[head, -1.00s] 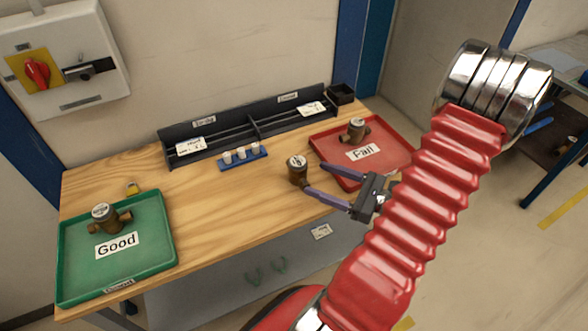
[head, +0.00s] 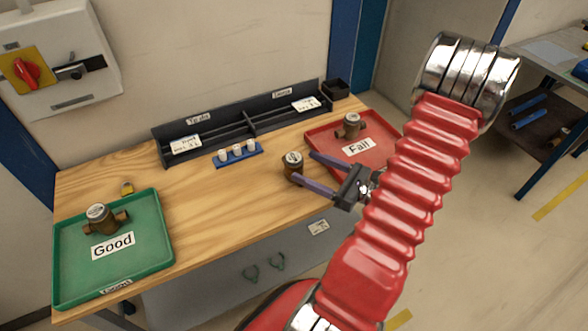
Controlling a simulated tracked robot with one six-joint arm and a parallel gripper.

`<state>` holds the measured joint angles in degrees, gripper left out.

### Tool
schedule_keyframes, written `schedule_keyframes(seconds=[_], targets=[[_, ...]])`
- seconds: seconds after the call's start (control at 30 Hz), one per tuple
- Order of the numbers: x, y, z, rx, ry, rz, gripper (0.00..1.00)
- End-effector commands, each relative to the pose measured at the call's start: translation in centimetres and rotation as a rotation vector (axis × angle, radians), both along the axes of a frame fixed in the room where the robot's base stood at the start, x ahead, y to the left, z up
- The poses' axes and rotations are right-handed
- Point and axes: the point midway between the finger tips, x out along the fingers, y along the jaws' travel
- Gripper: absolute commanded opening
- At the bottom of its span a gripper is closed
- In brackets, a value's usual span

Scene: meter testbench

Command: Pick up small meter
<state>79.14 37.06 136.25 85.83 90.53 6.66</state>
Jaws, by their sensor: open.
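A small brass meter (head: 293,166) with a round pale dial stands upright on the wooden bench, left of the red tray. My gripper (head: 319,172) is open, its two purple fingers pointing left at this meter. The fingertips are close to the meter's right side, one toward its back and one toward its front. I cannot tell whether they touch it. Another brass meter (head: 99,218) sits in the green "Good" tray (head: 140,268). A third brass meter (head: 349,127) sits in the red "Fail" tray (head: 375,121).
A dark rack (head: 222,137) with paper cards runs along the back of the bench (head: 215,196). A blue holder with white pieces (head: 238,153) stands before it. A small yellow object (head: 127,188) lies behind the green tray. The bench middle is clear.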

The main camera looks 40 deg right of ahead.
Motion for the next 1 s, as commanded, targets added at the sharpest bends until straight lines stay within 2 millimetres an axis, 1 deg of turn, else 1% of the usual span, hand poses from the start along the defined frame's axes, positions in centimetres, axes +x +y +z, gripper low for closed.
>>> schedule_keyframes(seconds=[0.03,0.2,0.4,0.83,1.0], targets=[[0.6,0.3,0.0,0.0,0.0,0.005,0.65],[2.4,0.7,0.0,0.0,0.001,0.003,0.65],[3.9,1.1,0.0,0.0,0.001,0.001,0.65],[4.3,1.2,0.0,0.0,0.001,-0.001,0.65],[5.3,1.5,-0.1,0.0,0.001,0.002,0.65]])
